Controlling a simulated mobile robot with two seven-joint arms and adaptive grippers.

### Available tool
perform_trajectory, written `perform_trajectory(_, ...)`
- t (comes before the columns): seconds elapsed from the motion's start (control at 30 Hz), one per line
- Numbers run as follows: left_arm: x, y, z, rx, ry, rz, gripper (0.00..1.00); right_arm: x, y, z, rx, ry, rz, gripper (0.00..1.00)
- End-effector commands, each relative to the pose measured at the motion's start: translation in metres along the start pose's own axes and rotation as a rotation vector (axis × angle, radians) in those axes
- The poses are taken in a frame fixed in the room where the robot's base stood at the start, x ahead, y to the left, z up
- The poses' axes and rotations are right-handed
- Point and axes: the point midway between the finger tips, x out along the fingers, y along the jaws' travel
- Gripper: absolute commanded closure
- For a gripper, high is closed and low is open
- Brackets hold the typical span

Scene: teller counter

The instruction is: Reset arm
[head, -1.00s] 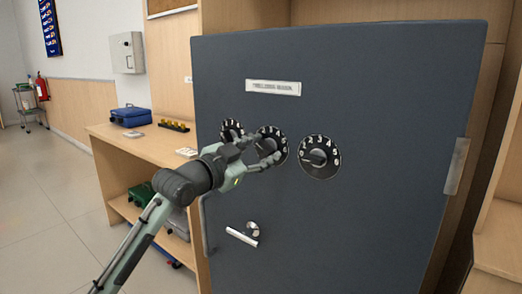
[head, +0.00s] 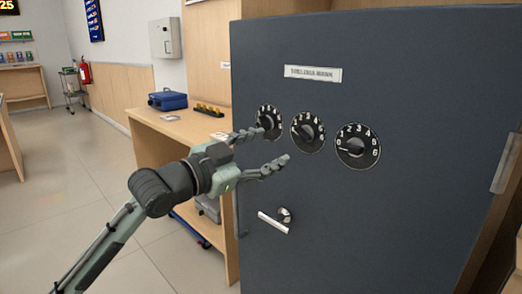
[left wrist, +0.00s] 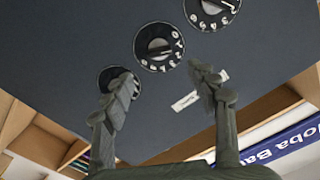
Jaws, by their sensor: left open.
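My left gripper (head: 272,150) is open and empty in front of the dark grey safe door (head: 400,220), below and left of the middle dial. Its two fingers are spread apart. The door carries three black numbered dials: the left dial (head: 268,121), the middle dial (head: 308,132) and the right dial (head: 357,146). In the left wrist view the open fingers (left wrist: 165,95) show with the door behind them; the left finger overlaps one dial (left wrist: 118,82). Another dial (left wrist: 159,47) is clear of the fingers. My right gripper is out of view.
A silver handle (head: 273,222) sits low on the door. A white label plate (head: 313,74) is above the dials. A wooden counter (head: 165,125) on the left holds a blue case (head: 167,101) and a coin tray (head: 208,109). The floor (head: 60,190) on the left is clear.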

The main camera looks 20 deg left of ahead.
Motion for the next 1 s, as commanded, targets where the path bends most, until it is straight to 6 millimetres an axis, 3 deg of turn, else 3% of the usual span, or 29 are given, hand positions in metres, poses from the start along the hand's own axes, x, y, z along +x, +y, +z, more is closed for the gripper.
perform_trajectory(0.2, -0.014, 0.001, -0.001, 0.0, 0.0, 0.001, 0.41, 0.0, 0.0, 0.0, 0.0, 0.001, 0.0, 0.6)
perform_trajectory(0.73, -0.013, 0.002, 0.006, -0.008, -0.012, 0.001, 0.41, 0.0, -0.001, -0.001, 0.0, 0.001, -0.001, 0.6)
perform_trajectory(0.87, -0.008, 0.011, 0.05, -0.061, -0.103, -0.003, 0.41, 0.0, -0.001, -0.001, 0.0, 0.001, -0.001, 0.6)
perform_trajectory(1.0, -0.009, 0.04, 0.143, -0.163, -0.298, -0.006, 0.41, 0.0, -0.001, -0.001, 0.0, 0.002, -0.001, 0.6)
